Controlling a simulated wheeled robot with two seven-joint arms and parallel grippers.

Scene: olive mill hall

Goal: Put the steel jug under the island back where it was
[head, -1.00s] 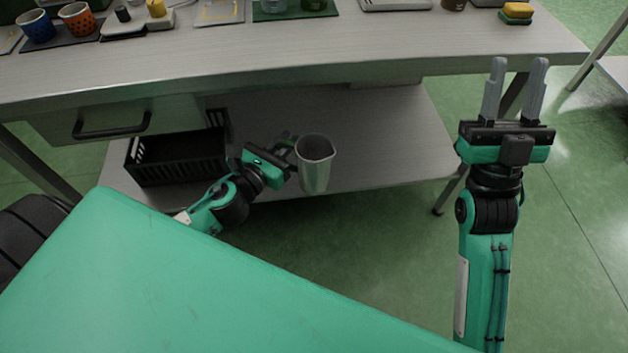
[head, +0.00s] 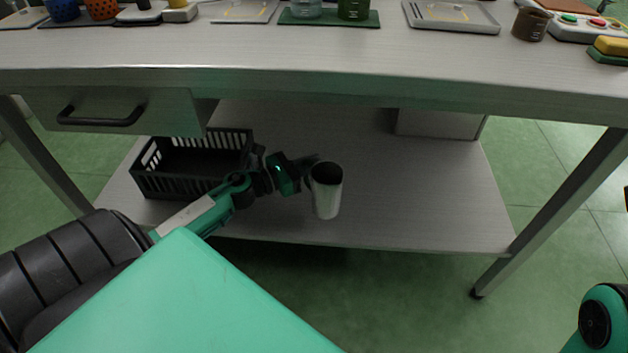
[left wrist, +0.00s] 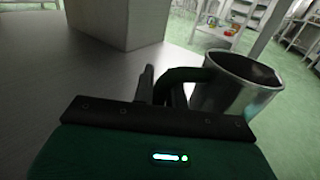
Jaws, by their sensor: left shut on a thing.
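The steel jug (head: 328,198) is upright at the lower shelf (head: 420,200) of the island, seen against the shelf's front part. My left gripper (head: 308,168) reaches in from the left and is shut on the jug's dark handle. In the left wrist view the jug (left wrist: 236,88) stands to the right of the fingers, with the handle between them. Its opening looks empty, though the inside is dark. I cannot tell whether its base touches the shelf. My right gripper is out of view; only part of my right arm shows at the lower right.
A black slotted crate (head: 190,190) stands on the shelf left of the jug. A pale box-like block (head: 440,123) is at the back right under the island top (head: 300,55). A drawer (head: 110,112) hangs above the crate. The shelf right of the jug is clear.

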